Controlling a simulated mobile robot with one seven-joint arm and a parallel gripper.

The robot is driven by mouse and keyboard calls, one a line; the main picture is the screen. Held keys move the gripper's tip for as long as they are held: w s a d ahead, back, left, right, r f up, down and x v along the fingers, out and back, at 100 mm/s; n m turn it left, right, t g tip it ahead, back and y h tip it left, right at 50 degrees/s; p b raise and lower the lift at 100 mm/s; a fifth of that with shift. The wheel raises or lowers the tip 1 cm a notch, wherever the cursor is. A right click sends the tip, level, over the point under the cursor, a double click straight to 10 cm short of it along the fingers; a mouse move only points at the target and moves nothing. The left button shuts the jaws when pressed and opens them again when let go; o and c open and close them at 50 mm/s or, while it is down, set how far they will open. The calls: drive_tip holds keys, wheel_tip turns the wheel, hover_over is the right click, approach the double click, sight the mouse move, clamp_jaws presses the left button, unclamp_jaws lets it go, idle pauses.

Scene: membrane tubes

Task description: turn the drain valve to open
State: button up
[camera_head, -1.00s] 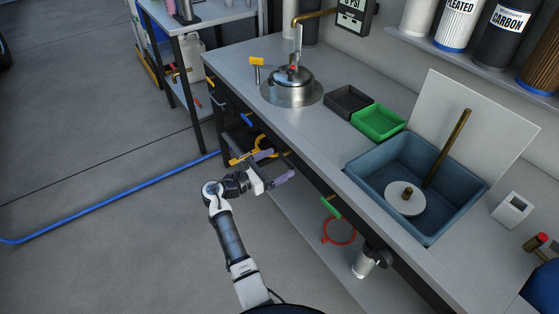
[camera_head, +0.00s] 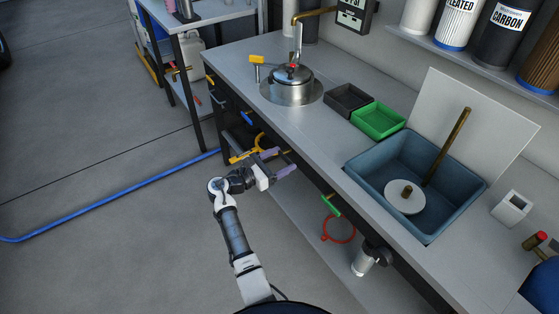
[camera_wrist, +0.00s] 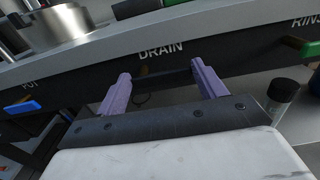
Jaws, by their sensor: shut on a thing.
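The DRAIN label (camera_wrist: 161,48) is on the dark front panel under the counter, straight ahead in the wrist view. My gripper (camera_head: 286,172) is at that panel below the counter edge. In the wrist view its two purple fingers (camera_wrist: 162,80) stand apart, one on each side below the label. A dark bar, seemingly the drain valve's handle (camera_wrist: 166,83), spans the space between them, and the jaws are closed on it. The fingertips hide part of the valve, and its angle cannot be told.
A blue handle (camera_wrist: 22,107) is left of the drain position and a green handle (camera_wrist: 311,50) is right, by the RINSE label. A red ring (camera_head: 338,229) hangs below. A yellow curved piece (camera_head: 259,146) is beside my gripper. The floor at left is mostly clear.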

drive_tip(key=shift+f+m, duration=0.1)
drive_tip(key=shift+m, duration=0.2)
drive_tip(key=shift+w+a+f+m+b, duration=0.25)
drive_tip(key=shift+f+m+b, duration=0.35)
drive_tip(key=shift+m+b, duration=2.1)
drive_tip(key=shift+w+a+f+m+b, duration=0.15)
drive_tip(key=shift+f+m+b, duration=0.4)
drive_tip(key=shift+m+b, duration=2.1)
drive_tip(key=shift+w+a+f+m+b, duration=0.25)
drive_tip(key=shift+f+m+b, duration=0.35)
drive_tip(key=shift+m+b, duration=2.1)
drive_tip(key=shift+m+p, duration=0.5)
drive_tip(key=shift+m, duration=0.25)
drive_tip(key=o, duration=1)
drive_tip(key=shift+w+r, duration=0.1)
